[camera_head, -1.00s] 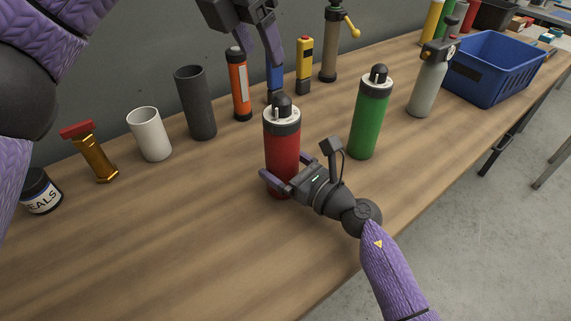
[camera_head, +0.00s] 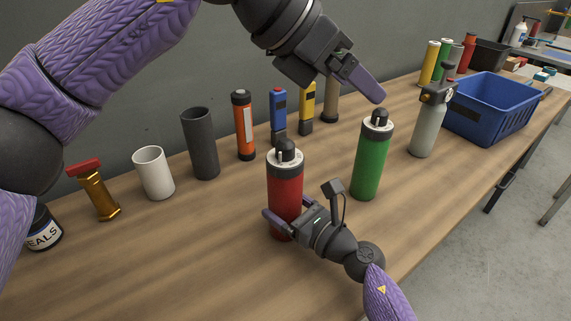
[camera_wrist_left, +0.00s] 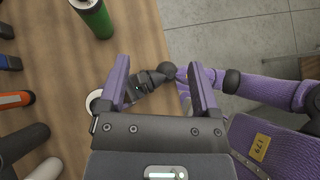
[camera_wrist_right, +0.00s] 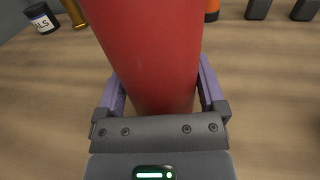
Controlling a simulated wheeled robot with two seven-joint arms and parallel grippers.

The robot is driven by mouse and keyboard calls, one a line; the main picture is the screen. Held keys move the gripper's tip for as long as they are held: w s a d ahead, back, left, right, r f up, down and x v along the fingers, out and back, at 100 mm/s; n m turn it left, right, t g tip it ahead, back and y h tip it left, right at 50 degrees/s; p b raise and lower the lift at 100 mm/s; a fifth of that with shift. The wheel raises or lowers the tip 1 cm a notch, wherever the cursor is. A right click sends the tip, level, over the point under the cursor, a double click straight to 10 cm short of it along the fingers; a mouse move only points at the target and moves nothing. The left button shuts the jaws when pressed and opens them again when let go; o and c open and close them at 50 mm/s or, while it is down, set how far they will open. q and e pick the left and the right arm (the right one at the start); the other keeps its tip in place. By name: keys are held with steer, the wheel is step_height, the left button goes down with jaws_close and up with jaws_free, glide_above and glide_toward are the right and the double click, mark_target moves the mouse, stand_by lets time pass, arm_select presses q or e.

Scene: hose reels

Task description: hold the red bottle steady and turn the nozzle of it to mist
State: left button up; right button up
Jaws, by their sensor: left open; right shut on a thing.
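The red bottle (camera_head: 285,196) stands upright on the wooden bench, with a white collar and a dark nozzle (camera_head: 286,151) on top. My right gripper (camera_head: 285,222) is shut around its lower body; the red body (camera_wrist_right: 152,50) fills the space between the fingers in the right wrist view. My left gripper (camera_head: 362,84) is open and empty, up in the air right of the red bottle and above the green bottle (camera_head: 371,160). In the left wrist view the left fingers (camera_wrist_left: 161,85) are spread, and the red bottle is mostly hidden behind the gripper. The nozzle's setting is too small to read.
A white cup (camera_head: 153,173), a dark tube (camera_head: 200,144), an orange cylinder (camera_head: 243,126) and a brass piece (camera_head: 98,190) line the back. A grey spray bottle (camera_head: 428,122) and a blue crate (camera_head: 493,107) are at right. The front left bench is clear.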

arm_select(q)
steer(key=s+d+r+t+h, duration=0.1)
steer(key=s+d+r+h, duration=0.2)
steer(key=r+h, duration=0.25)
steer(key=s+d+r+t+h, duration=0.1)
steer(key=s+d+r+h, duration=0.1)
steer(key=s+r+h, duration=0.4)
steer(key=n+t+y, duration=0.9)
steer(key=n+y, duration=0.3)
steer(key=y, duration=0.7)
glide_toward(284, 146)
steer(key=x, duration=1.1)
steer(key=shift+c, duration=0.3)
jaws_close()
